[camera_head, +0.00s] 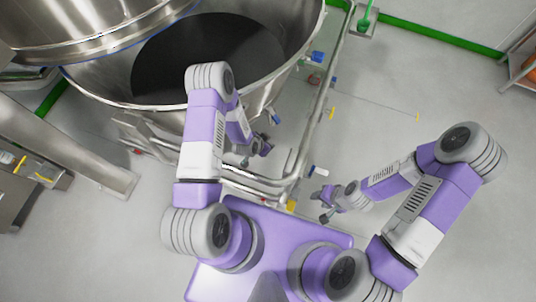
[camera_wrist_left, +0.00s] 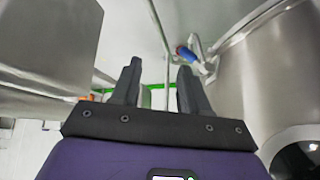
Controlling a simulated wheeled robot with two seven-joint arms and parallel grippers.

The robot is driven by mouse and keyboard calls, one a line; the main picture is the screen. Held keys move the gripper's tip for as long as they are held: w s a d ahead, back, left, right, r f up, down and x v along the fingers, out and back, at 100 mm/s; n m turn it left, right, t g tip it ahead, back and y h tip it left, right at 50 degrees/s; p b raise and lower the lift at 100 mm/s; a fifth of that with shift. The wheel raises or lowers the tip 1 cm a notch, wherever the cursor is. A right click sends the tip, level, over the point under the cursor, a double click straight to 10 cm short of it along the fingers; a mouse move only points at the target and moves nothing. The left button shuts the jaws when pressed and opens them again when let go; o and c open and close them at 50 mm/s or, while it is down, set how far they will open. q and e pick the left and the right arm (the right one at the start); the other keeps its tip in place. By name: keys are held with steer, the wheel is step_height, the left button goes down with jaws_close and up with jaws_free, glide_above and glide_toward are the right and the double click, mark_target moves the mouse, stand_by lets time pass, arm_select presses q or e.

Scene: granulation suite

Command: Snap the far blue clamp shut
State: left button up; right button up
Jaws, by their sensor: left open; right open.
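A far blue clamp (camera_head: 317,57) sits at the right side of the large steel bowl (camera_head: 285,82), by the pipe frame. A nearer blue part (camera_head: 276,119) shows beside the bowl, close to my left gripper (camera_head: 263,147). In the left wrist view a blue-handled clamp (camera_wrist_left: 185,52) is on the bowl's side, just beyond the right fingertip and apart from it; I cannot tell which clamp it is. My left gripper (camera_wrist_left: 159,82) is open, with nothing between its fingers. My right gripper (camera_head: 322,204) is open and empty, low at the frame's right; its fingers are small in view.
A steel lid (camera_head: 85,30) tilts over the bowl at upper left. Open grey floor (camera_head: 430,90) lies to the right.

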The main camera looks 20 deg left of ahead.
arm_select(q)
steer(key=s+d+r+n+g+h+p, duration=0.1)
steer(key=s+d+r+n+g+p, duration=0.1)
steer(key=s, duration=0.6)
step_height(320, 180, up, 4)
steer(key=shift+s+d+f+n+g+p, duration=0.15)
steer(key=shift+d+n+g+p, duration=0.3)
steer(key=shift+d+n, duration=0.6)
steer(key=shift+a, duration=0.2)
